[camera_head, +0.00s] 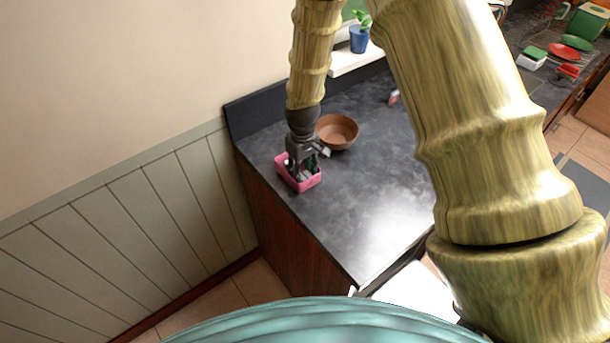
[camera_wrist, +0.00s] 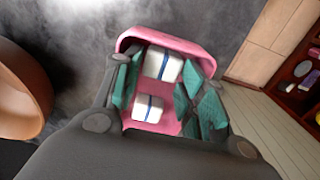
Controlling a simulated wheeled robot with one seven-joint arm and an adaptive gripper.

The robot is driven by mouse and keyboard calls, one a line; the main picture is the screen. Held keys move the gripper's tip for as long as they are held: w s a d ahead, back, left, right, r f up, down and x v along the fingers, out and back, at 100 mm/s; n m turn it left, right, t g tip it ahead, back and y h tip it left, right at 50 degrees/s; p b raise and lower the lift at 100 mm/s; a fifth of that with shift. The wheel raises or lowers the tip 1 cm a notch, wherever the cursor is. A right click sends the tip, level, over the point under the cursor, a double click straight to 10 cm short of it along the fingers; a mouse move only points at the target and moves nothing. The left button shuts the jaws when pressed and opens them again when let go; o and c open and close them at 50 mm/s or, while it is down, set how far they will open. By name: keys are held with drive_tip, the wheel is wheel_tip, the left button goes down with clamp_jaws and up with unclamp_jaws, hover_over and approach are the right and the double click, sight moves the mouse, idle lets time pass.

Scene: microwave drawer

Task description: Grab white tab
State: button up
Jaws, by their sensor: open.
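Two white tabs, each with a dark blue stripe, lie in a small pink bin in the wrist view. The larger white tab (camera_wrist: 163,65) is toward the bin's far end, and the smaller white tab (camera_wrist: 148,108) is nearer my wrist. The pink bin (camera_wrist: 172,37) also shows in the head view (camera_head: 309,185), near the counter's left edge. My gripper (camera_wrist: 157,88) is open, with its teal-padded fingers on both sides of the tabs, apparently down within the bin. It points down over the bin in the head view (camera_head: 302,168). Finger contact cannot be told.
A brown bowl (camera_head: 338,131) stands close behind the bin and shows at left in the wrist view (camera_wrist: 22,90). A panelled wall (camera_head: 150,215) is at left. A blue plant pot (camera_head: 359,40) stands on the sill.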

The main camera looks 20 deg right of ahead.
drive_tip(key=shift+w+f, duration=0.1)
drive_tip(key=shift+f, duration=0.3)
drive_tip(key=c, duration=0.4)
drive_tip(key=shift+r, duration=0.2)
